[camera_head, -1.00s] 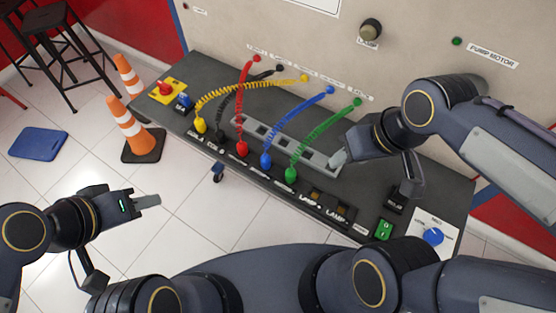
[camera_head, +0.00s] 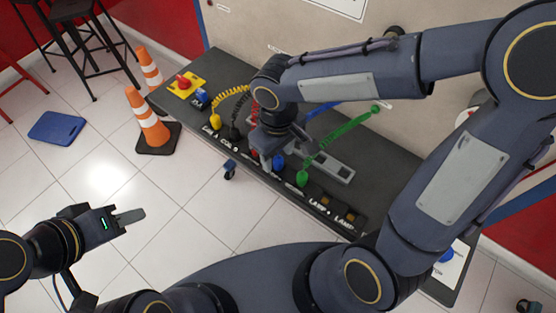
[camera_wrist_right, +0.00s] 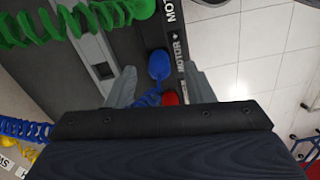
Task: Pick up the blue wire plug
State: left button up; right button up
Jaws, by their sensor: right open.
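The blue wire plug (camera_head: 278,161) sits in the front row of the dark bench, beside my right gripper (camera_head: 266,158). Its blue coiled cord (camera_head: 322,108) is partly hidden behind my right arm. In the right wrist view the blue plug (camera_wrist_right: 160,65) shows between the two open fingers of my right gripper (camera_wrist_right: 160,86), with gaps on both sides and nothing gripped. My left gripper (camera_head: 130,216) hangs over the floor at the left, away from the bench; its fingers overlap edge-on, so I cannot tell its opening.
The red plug (camera_wrist_right: 170,98) is close beside the blue one. The green plug (camera_head: 302,178) stands to its right and the yellow plug (camera_head: 215,121) further left. A grey slotted bar (camera_head: 335,170) lies behind the row. Traffic cones (camera_head: 147,118) stand left of the bench.

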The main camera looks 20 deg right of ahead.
notch_tip(320, 180, down, 2)
jog(key=shift+f, duration=0.1)
grip_shut()
jog(key=shift+r, duration=0.2)
